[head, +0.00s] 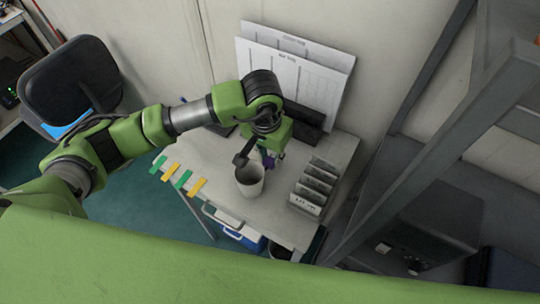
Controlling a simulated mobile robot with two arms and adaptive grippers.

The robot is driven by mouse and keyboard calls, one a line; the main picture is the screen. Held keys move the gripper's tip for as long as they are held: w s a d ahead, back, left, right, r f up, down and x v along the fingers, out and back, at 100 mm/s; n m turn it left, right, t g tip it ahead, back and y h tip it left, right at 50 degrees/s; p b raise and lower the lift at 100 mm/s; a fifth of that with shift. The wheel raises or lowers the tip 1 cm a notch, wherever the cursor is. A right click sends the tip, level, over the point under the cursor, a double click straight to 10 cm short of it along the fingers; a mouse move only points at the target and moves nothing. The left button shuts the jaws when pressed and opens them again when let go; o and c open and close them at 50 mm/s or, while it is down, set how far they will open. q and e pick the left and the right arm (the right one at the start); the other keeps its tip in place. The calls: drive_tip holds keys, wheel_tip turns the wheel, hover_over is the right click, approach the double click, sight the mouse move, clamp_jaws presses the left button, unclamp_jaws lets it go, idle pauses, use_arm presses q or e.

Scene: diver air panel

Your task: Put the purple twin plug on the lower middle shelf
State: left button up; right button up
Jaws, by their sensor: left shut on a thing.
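My left gripper (256,158) is over the small grey table (222,160), just behind and above a white cup (250,184). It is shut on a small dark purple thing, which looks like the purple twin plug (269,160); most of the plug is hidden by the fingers. I cannot tell whether the plug touches the cup or table. My right gripper is not in view. At the right stands a grey metal rack (440,120); I cannot tell which part of it is the lower middle shelf.
A row of labelled grey holders (315,186) stands right of the cup. Papers (290,75) lean on the wall behind. Yellow and green tape strips (183,179) hang at the table's left edge. A dark chair (72,80) is at the left. A dark box (425,235) sits by the rack.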

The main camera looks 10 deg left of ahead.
use_arm(q)
drive_tip(key=shift+f, duration=0.7)
drive_tip(key=shift+f, duration=0.2)
drive_tip(key=o, duration=1)
drive_tip(key=shift+r, duration=0.1)
drive_tip(key=shift+o, duration=0.2)
